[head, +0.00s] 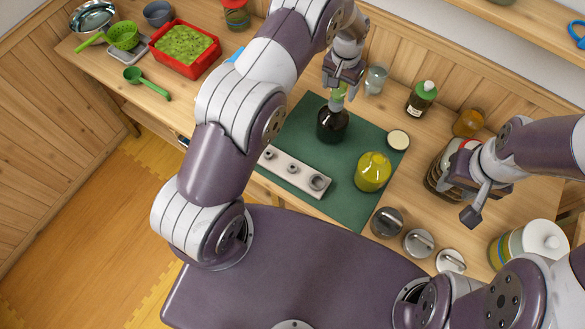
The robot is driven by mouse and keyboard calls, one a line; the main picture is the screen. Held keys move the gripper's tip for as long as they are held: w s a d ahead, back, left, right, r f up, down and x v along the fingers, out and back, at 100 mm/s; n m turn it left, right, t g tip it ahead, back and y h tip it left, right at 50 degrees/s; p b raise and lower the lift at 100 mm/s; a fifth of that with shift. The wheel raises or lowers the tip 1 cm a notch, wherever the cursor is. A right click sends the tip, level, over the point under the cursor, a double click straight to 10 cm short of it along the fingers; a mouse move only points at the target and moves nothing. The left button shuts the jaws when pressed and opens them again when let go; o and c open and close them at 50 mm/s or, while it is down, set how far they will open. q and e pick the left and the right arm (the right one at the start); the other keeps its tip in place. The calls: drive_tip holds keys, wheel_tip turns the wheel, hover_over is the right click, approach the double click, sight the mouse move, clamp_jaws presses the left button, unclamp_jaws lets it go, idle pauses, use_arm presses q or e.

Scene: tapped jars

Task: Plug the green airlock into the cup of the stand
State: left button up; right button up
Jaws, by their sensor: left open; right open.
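The green airlock (338,93) is upright at the mouth of a dark round bottle (332,125) on the green mat (357,207). My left gripper (341,83) is open above it, with its fingers around or very close to the airlock's top; the picture is too small to tell whether they touch. The pale grey stand (305,179) lies on the mat in front of the bottle. It has several round cups in a row, the largest at its right end. My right gripper (476,204) is open and empty at the right, off the mat.
A yellow-green bottle (373,172) and a cream-topped lid or jar (398,140) stand at the mat's right side. Several metal-lidded jars (417,243) line the front edge. A red tray (185,47) is far left.

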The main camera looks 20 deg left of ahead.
use_arm(q)
drive_tip(key=shift+w, duration=0.1)
idle(0.3)
drive_tip(key=c, duration=1.3)
drive_tip(key=o, duration=0.4)
drive_tip(key=c, duration=0.3)
drive_tip(key=shift+r, duration=0.4)
drive_tip(key=shift+r+p, duration=0.7)
drive_tip(key=shift+r, duration=0.4)
